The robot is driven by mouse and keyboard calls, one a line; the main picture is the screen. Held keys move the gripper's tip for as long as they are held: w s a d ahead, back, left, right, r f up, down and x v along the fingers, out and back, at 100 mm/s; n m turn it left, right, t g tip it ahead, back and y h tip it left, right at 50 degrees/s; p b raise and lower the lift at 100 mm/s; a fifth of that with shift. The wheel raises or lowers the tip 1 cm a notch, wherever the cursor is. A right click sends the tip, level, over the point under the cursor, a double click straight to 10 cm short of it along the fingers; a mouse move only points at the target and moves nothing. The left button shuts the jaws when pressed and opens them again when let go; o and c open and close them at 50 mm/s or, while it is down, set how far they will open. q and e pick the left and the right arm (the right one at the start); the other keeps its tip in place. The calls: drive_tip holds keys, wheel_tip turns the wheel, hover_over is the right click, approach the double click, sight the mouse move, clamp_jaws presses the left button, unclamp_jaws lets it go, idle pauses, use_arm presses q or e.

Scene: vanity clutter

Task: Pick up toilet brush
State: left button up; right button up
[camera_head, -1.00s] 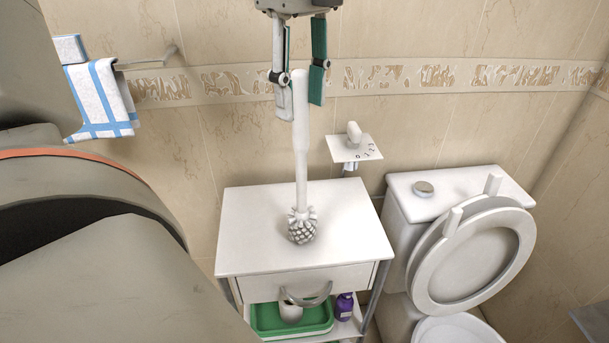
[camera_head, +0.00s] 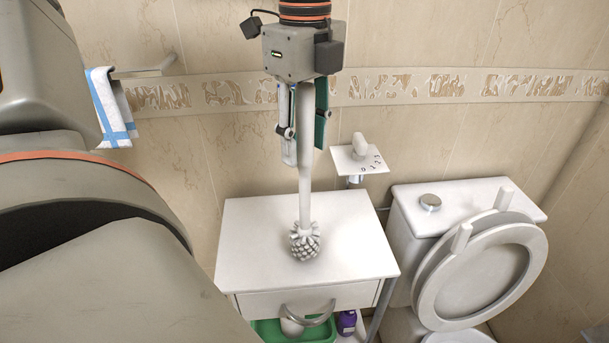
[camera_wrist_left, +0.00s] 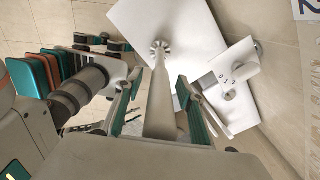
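A white toilet brush (camera_head: 305,204) stands upright, bristle head down, on the top of a white cabinet (camera_head: 250,222). My left gripper (camera_head: 303,150) is above the cabinet, pointing down, with its fingers spread and the upper brush handle between them. In the left wrist view the brush handle (camera_wrist_left: 159,100) runs between the two green-padded fingers of the left gripper (camera_wrist_left: 160,110), with a gap on each side. The bristle head is mostly hidden behind the handle there. My right gripper is not clearly in view in the head view.
A wall fixture with a white plate (camera_head: 359,160) is right of the gripper. A toilet (camera_head: 480,270) with raised lid stands right of the cabinet. A blue-and-white towel (camera_head: 110,110) hangs at left. A green tray (camera_head: 270,330) and a purple bottle (camera_head: 346,322) are below.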

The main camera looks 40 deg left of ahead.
use_arm(q)
drive_tip(key=shift+f, duration=0.35)
clamp_jaws()
